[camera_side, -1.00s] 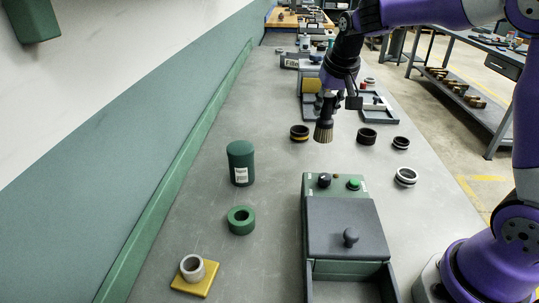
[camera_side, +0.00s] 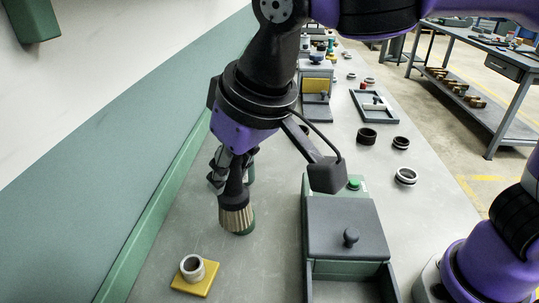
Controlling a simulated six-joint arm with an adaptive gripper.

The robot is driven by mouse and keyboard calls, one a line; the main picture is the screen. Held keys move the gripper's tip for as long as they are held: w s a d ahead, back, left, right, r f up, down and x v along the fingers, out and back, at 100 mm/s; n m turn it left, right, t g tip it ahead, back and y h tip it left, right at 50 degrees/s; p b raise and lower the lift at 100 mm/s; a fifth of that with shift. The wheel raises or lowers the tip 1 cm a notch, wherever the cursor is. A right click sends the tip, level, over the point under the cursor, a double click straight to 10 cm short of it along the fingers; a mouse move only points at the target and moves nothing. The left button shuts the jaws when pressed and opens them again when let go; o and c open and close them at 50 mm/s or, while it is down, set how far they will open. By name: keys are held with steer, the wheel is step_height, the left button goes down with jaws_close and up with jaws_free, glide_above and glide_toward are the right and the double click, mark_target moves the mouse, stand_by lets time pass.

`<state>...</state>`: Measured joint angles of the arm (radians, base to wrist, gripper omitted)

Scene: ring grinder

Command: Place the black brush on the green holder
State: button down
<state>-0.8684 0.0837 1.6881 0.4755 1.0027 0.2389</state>
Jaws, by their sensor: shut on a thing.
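The black brush (camera_side: 235,192) points down with its tan bristles (camera_side: 236,217) lowest. My gripper (camera_side: 232,165) is shut on the upper part of the brush. The green holder (camera_side: 250,226), a low ring on the bench, is mostly hidden behind the bristles; only a green edge shows at their lower right. The bristles overlap the holder in the picture, and I cannot tell if they touch it or hang above or in front of it.
The dark green canister (camera_side: 251,170) is mostly hidden behind my gripper. A yellow plate (camera_side: 198,284) with a grey ring (camera_side: 192,266) lies at the front left. A green and grey machine box (camera_side: 345,230) stands to the right. Black rings (camera_side: 367,136) lie farther back.

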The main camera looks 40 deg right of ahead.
steer(key=shift+w+d+f, duration=1.05)
steer(key=shift+w+f, duration=0.45)
steer(key=shift+f, duration=0.3)
steer(key=shift+w+d+f, duration=1.05)
steer(key=shift+w+f, duration=0.4)
steer(key=shift+f, duration=0.4)
steer(key=shift+w+d+f, duration=1.05)
steer(key=shift+w+f, duration=0.45)
steer(key=shift+f, duration=0.3)
steer(key=shift+f, duration=0.15)
steer(key=c, duration=0.6)
jaws_free()
steer(key=shift+c, duration=0.2)
